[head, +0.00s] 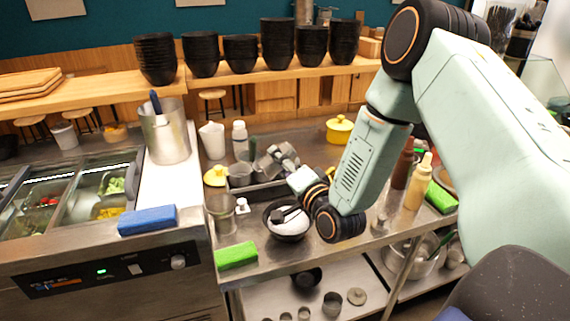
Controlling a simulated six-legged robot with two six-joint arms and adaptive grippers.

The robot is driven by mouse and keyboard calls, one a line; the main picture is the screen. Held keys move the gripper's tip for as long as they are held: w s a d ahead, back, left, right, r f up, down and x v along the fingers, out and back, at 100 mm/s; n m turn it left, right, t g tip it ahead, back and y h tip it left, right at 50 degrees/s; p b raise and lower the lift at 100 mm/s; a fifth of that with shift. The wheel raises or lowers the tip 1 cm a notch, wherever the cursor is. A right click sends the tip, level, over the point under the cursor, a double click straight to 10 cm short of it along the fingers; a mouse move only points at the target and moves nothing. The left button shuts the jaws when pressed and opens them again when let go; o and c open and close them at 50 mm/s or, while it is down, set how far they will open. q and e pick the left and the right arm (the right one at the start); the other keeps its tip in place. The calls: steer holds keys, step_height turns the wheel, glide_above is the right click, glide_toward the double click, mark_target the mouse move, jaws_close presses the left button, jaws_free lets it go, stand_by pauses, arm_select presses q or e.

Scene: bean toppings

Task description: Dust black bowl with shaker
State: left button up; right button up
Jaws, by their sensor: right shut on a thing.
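A black bowl (289,236) stands on the steel counter, holding white contents and a dark utensil. My right arm comes in from the right, and its grey gripper (267,166) is beyond the bowl, near the metal containers. It is shut on a small metallic thing that looks like the shaker; fingers and shaker blend together, so its outline and tilt are unclear. It is not over the bowl. My left gripper is not in view.
A steel container (240,175) stands close to the gripper. A green sponge (236,255) lies at the counter's front edge. Sauce bottles (418,185) and a yellow lidded pot (339,130) stand further right. Stacked black bowls (278,45) line the back shelf.

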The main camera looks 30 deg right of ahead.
steer(key=m+b, duration=0.1)
steer(key=a+f+m+b, duration=0.1)
steer(key=m, duration=0.1)
steer(key=f+m+b, duration=0.1)
steer(key=shift+a+f, duration=0.2)
steer(key=shift+a, duration=0.15)
steer(key=m, duration=0.1)
steer(key=m+b, duration=0.1)
steer(key=shift+d+f+m, duration=0.15)
steer(key=shift+m, duration=0.25)
steer(key=f+m+b, duration=0.1)
steer(key=m+b, duration=0.1)
steer(key=m, duration=0.1)
steer(key=d+f+m+b, duration=0.1)
steer(key=m+b, duration=0.1)
steer(key=m, duration=0.1)
steer(key=f+m+b, duration=0.1)
steer(key=m+b, duration=0.1)
steer(key=m, duration=0.1)
steer(key=shift+d+f, duration=0.35)
steer(key=shift+o, duration=0.3)
steer(key=c, duration=0.3)
